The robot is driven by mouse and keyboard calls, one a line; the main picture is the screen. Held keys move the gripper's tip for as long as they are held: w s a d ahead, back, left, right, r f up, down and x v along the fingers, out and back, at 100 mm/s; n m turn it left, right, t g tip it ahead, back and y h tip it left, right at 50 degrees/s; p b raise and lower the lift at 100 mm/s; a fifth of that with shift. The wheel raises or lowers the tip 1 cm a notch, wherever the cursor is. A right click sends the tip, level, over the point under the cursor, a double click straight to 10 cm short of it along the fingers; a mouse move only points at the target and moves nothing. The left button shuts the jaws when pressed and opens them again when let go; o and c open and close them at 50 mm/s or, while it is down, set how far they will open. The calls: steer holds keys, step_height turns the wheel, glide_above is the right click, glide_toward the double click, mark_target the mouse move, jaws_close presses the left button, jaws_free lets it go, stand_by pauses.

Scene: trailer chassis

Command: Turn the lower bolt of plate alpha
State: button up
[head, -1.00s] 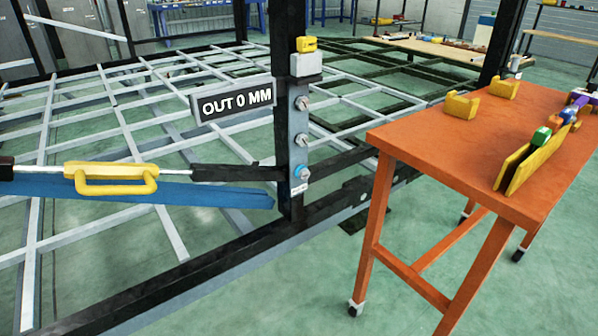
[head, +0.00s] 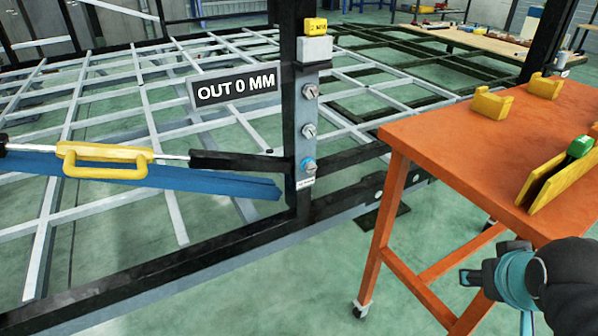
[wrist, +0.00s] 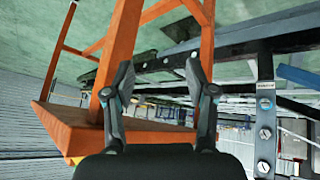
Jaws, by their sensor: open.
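A grey plate (head: 308,135) on a black upright post carries three bolts in a column. The lower bolt (head: 308,165) has a blue ring and sits above a small white label too small to read. The wrist view is upside down, and there the lower bolt (wrist: 265,103) is the topmost of the column, right of my gripper. My gripper (head: 497,300) is at the lower right of the head view, well apart from the plate. In the wrist view its two fingers (wrist: 160,68) are spread with nothing between them.
An orange table (head: 450,140) with yellow holders stands between my gripper and the frame's right side. An "OUT 0 MM" sign (head: 236,88) is left of the plate. A yellow-handled turnbuckle (head: 105,160) and blue beam reach toward the post. Floor before the post is clear.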

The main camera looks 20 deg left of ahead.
steer(key=w+a+f+n+t+y+b, duration=0.1)
steer(key=w+a+f+n+t+b, duration=0.15)
steer(key=w+n, duration=0.55)
steer(key=n+t+y+b, duration=0.2)
steer(key=n+y+b, duration=0.3)
steer(key=n+y, duration=1)
glide_toward(312, 169)
steer(key=w+a, duration=0.2)
steer(key=w+a+n+h, duration=0.1)
steer(key=a, duration=0.2)
steer(key=w+a+r+n, duration=0.1)
steer(key=w+a, duration=0.1)
steer(key=shift+w+a+r+h+p, duration=0.1)
steer(key=shift+w+a+h+p, duration=0.1)
steer(key=shift+w+h+p, duration=0.15)
